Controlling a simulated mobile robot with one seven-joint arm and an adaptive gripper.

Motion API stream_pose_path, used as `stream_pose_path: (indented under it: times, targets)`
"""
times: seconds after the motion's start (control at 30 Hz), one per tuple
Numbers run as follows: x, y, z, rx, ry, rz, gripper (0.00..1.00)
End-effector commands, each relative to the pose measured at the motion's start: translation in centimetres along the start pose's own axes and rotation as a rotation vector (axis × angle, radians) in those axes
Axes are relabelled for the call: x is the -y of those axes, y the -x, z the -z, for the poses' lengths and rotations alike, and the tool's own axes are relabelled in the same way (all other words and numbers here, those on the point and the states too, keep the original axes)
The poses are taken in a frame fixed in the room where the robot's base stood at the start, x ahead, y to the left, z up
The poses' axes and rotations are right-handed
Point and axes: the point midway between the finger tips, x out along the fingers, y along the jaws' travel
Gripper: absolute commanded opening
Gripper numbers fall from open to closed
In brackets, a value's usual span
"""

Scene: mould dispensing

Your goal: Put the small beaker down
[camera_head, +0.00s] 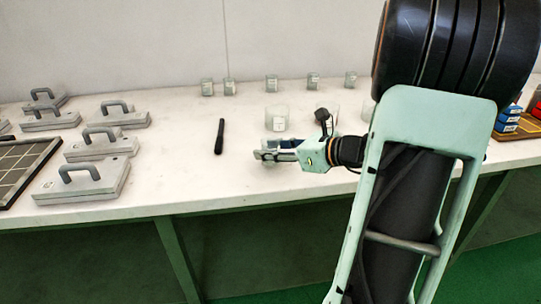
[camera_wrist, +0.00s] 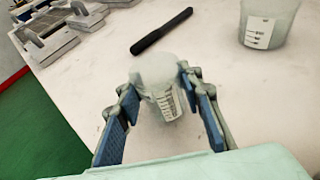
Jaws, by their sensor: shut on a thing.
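The small beaker (camera_wrist: 158,88) is clear, with a white graduated scale on its side. It stands between the blue-padded fingers of my gripper (camera_wrist: 160,112) in the wrist view, and the fingers are shut on it. In the head view, my gripper (camera_head: 268,152) is low over the white table near its front edge, and the beaker there is mostly hidden by the fingers. I cannot tell whether the beaker's base touches the table.
A larger beaker (camera_head: 277,118) stands just behind my gripper. A black rod (camera_head: 219,136) lies to the left. Several small beakers (camera_head: 271,83) line the back. Handled grey moulds (camera_head: 82,180) fill the left side. The table (camera_head: 185,150) is clear between the moulds and the rod.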

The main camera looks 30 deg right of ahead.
Motion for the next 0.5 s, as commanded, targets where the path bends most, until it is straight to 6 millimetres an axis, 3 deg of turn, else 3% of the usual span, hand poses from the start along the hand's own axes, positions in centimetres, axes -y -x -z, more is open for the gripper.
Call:
stream_pose_path:
  times: [0.4, 0.43, 0.5]
  targets:
    - [0.0, -0.31, 0.91, 0.001, 0.001, 0.0, 0.05]
    - [0.0, -0.31, 0.91, 0.001, 0.001, 0.0, 0.35]
    - [0.0, -0.27, 0.82, 0.001, 0.001, 0.001, 0.43]
